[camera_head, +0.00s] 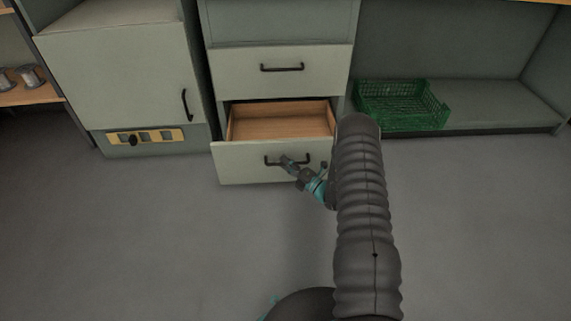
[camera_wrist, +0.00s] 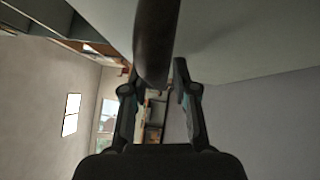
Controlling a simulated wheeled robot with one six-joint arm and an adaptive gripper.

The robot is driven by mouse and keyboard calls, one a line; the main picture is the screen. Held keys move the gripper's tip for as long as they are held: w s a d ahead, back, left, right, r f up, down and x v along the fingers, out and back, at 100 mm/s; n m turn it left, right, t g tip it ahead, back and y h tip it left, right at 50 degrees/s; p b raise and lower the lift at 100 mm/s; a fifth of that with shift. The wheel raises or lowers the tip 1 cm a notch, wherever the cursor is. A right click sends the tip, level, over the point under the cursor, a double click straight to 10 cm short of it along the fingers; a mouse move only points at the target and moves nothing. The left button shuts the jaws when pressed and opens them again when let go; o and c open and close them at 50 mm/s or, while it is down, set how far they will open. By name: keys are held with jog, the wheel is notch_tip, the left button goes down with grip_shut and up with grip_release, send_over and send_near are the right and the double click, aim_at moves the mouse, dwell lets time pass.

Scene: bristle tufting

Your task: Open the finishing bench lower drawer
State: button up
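The lower drawer (camera_head: 236,164) of the finishing bench stands well out from the cabinet, and its empty wooden inside shows from above. Its dark bar handle (camera_head: 271,161) is on the pale front panel. My gripper (camera_head: 287,161) is at this handle, at the middle of the bar. In the wrist view the handle (camera_wrist: 155,40) runs between the two fingers of my gripper (camera_wrist: 155,80). The fingers lean in and appear closed around the bar. The finger contact itself is partly hidden by the bar. My arm covers the area right of the drawer.
The upper drawer (camera_head: 235,77) is closed, with its own dark handle (camera_head: 281,68). A cabinet door (camera_head: 120,75) at the left is closed. A green crate (camera_head: 400,103) sits on a low shelf at the right. The grey floor (camera_head: 150,240) in front is clear.

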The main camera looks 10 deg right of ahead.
dwell(0.3)
jog(key=v, duration=1.2)
dwell(0.3)
